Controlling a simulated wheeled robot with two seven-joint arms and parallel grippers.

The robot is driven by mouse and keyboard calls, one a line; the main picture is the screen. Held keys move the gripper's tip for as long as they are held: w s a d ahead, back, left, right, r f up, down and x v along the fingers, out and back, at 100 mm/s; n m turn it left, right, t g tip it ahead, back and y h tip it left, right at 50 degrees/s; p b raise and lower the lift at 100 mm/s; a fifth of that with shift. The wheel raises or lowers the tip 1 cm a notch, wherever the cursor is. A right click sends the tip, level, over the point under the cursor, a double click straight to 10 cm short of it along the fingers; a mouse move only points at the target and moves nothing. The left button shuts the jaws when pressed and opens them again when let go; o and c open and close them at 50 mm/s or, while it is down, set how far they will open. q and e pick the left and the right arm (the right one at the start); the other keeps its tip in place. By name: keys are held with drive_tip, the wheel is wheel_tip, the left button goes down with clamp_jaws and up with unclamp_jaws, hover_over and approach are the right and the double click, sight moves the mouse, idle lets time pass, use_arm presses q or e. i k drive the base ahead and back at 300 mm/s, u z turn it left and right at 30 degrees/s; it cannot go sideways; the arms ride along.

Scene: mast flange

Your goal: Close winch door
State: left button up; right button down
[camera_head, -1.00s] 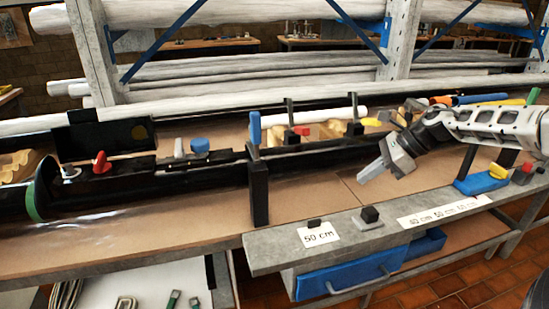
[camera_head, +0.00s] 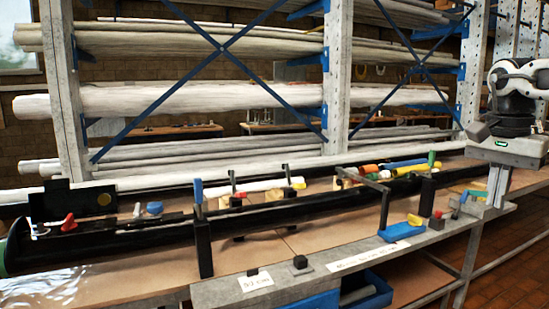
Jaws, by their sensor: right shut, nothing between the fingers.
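The mast is a long black tube (camera_head: 300,213) lying along the workbench. A dark plate with a yellowish round spot (camera_head: 70,202) stands raised over the mast's left end; it looks like the open winch door. Just beside it in the mast's opening are a red part (camera_head: 69,222) and a blue part (camera_head: 154,208). My right gripper (camera_head: 494,190) is at the far right, pointing down, shut and empty. It is far from the plate and touches nothing that I can make out. My left gripper is out of view.
Upright posts with clamps stand along the mast, one with a blue handle (camera_head: 198,192). A metal shelf with labels (camera_head: 378,255) and a blue drawer (camera_head: 370,290) juts out in front. Racks of white tubes (camera_head: 200,98) fill the back.

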sight(57, 200)
drive_tip(key=u, duration=0.35)
drive_tip(key=i, duration=1.4)
drive_tip(key=u, duration=1.55)
drive_tip(key=i, duration=0.65)
drive_tip(key=u, duration=0.8)
